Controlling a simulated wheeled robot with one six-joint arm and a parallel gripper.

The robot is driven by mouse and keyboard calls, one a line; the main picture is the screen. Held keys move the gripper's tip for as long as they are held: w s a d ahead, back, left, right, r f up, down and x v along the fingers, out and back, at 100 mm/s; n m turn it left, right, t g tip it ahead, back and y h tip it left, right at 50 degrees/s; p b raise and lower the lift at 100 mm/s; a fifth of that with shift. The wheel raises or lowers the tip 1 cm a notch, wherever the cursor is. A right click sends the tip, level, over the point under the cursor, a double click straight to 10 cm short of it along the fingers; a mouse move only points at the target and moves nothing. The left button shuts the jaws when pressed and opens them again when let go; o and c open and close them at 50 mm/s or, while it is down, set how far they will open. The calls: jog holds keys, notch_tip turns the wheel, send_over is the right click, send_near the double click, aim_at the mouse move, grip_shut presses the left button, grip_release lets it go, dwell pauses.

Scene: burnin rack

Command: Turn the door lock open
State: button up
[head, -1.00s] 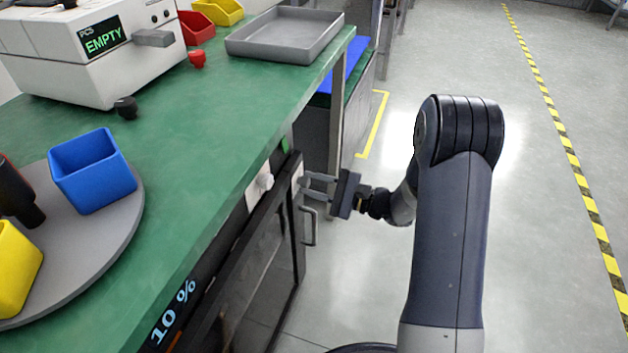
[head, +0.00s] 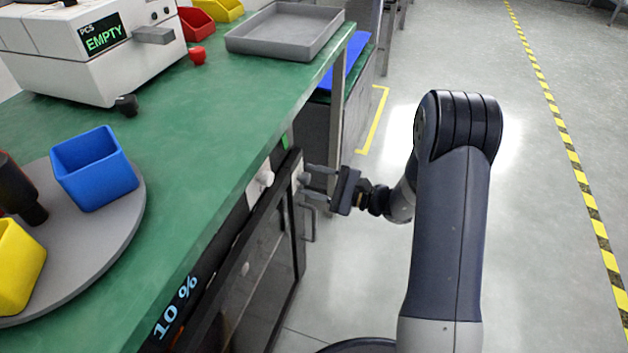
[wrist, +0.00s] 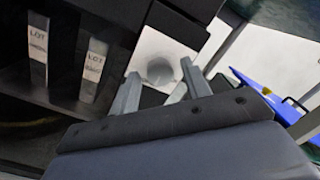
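In the wrist view the round lock knob (wrist: 160,71) sits on a bright square plate. My gripper (head: 309,183) is at the lock, pointing left towards the door. In the wrist view its two fingers (wrist: 159,78) are apart, one on each side of the knob. Gaps seem to show between fingers and knob; contact cannot be told.
A vertical door handle (head: 311,224) is just below my gripper. Labelled LOT pieces (wrist: 92,70) show inside the cabinet. The floor (head: 545,200) to the right is clear.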

jog(key=p+v, duration=0.1)
jog(key=v, duration=0.9)
jog(key=shift+s+d+p, duration=0.15)
jog(key=shift+d+p, duration=0.2)
jog(key=b+x, duration=0.1)
jog(key=x, duration=0.9)
jog(key=shift+a+b, duration=0.35)
jog(key=shift+b, duration=0.05)
